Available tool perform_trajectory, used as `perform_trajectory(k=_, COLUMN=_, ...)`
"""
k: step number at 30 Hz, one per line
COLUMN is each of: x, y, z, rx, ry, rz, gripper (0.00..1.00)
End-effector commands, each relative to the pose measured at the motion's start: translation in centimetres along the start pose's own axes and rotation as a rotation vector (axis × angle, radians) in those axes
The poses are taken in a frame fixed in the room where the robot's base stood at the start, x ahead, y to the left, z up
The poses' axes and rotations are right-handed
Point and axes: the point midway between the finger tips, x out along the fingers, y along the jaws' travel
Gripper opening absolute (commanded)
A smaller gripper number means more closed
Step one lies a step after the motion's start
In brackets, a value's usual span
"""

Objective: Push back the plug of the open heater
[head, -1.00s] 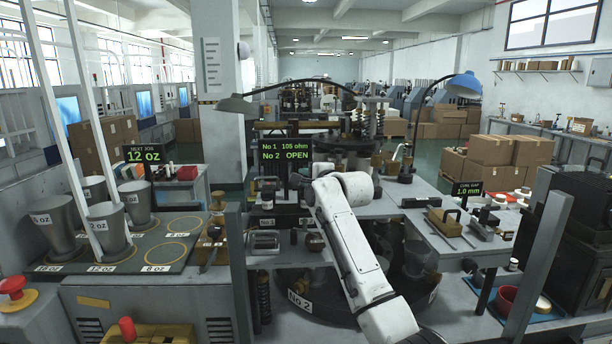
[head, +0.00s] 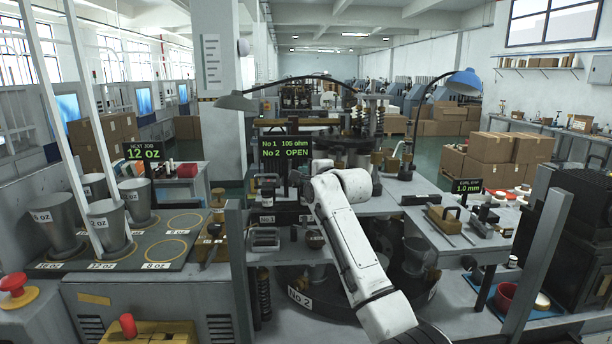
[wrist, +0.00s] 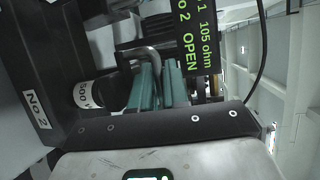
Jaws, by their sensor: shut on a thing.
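The display (head: 285,150) reads "No 1 105 ohm" and "No 2 OPEN"; it also shows, turned sideways, in the wrist view (wrist: 190,50). My gripper (wrist: 161,75) shows in the wrist view as two teal fingers close together beside the dark housing labelled No 2 (wrist: 37,108). The fingers are shut on the plug, which is mostly hidden between and behind them; how deep it sits cannot be told. A grey bent cable or hook (wrist: 143,53) curves over the fingertips. In the head view my white arm hides the gripper and the No 2 plug.
A black cylinder with a white label reading 500 (wrist: 88,94) stands close beside the fingers. A small grey tray (head: 265,239) sits on the bench left of my arm. Metal cups (head: 108,225) stand at the left.

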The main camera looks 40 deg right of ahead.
Motion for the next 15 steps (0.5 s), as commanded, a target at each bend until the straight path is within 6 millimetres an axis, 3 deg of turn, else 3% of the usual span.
perform_trajectory(k=5, x=0.3, y=0.1, z=-0.1, rx=0.0, ry=0.0, rz=0.001, gripper=0.0)
perform_trajectory(k=15, x=3.2, y=-0.5, z=-1.5, rx=0.0, ry=0.002, rz=0.002, gripper=0.0)
